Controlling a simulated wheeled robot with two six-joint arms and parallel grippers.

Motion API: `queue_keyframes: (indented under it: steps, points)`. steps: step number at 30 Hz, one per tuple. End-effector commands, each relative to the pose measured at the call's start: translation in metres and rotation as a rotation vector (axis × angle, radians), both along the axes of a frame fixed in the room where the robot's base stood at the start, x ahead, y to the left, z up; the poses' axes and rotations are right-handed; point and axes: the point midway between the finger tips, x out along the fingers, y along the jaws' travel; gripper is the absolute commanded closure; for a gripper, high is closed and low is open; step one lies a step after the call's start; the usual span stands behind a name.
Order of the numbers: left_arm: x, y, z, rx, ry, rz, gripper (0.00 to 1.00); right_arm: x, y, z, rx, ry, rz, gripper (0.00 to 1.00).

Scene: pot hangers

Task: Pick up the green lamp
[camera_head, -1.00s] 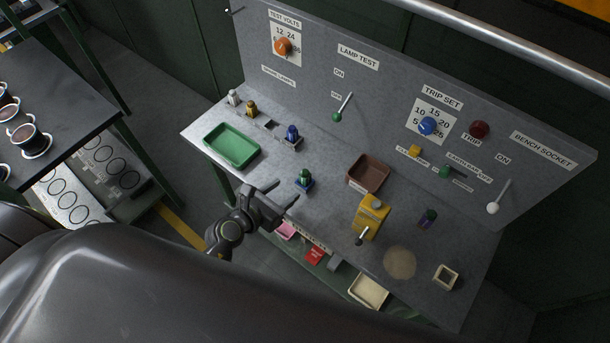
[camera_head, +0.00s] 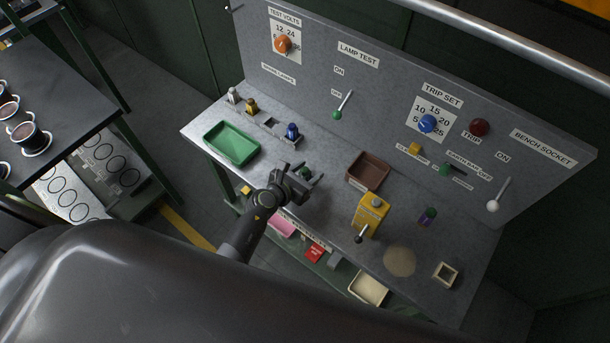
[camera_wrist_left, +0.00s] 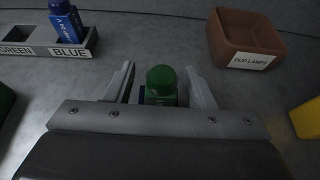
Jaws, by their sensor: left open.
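In the head view the lamp (camera_head: 305,173) is partly hidden by my left gripper (camera_head: 308,174). In the left wrist view it sits between the two fingers of my left gripper (camera_wrist_left: 163,88), with a gap on each side. The gripper is open and the lower part of the lamp is hidden behind its body. My right gripper is not in view.
A blue lamp (camera_head: 292,131) stands in a labelled rack behind. A brown dud lamps tray (camera_head: 382,169) is to the right, a yellow box (camera_head: 370,215) nearer right, a green tray (camera_head: 232,144) to the left. The upright panel (camera_head: 375,85) closes the back.

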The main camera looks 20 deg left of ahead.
Motion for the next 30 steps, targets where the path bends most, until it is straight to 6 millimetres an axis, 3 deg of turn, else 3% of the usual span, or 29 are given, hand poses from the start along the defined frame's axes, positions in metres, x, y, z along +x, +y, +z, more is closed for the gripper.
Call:
queue_keyframes:
  steps: [10,21,30]
  points:
    - [0.0064,-0.0025,-0.0031,0.000,0.001,0.001,0.51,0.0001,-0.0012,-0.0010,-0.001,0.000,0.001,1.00]
    - [0.0061,-0.0024,-0.0030,-0.001,0.001,0.000,0.98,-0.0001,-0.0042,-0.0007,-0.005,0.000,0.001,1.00]
    - [0.0063,-0.0024,0.0026,0.000,0.000,0.000,0.99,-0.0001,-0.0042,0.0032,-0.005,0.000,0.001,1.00]
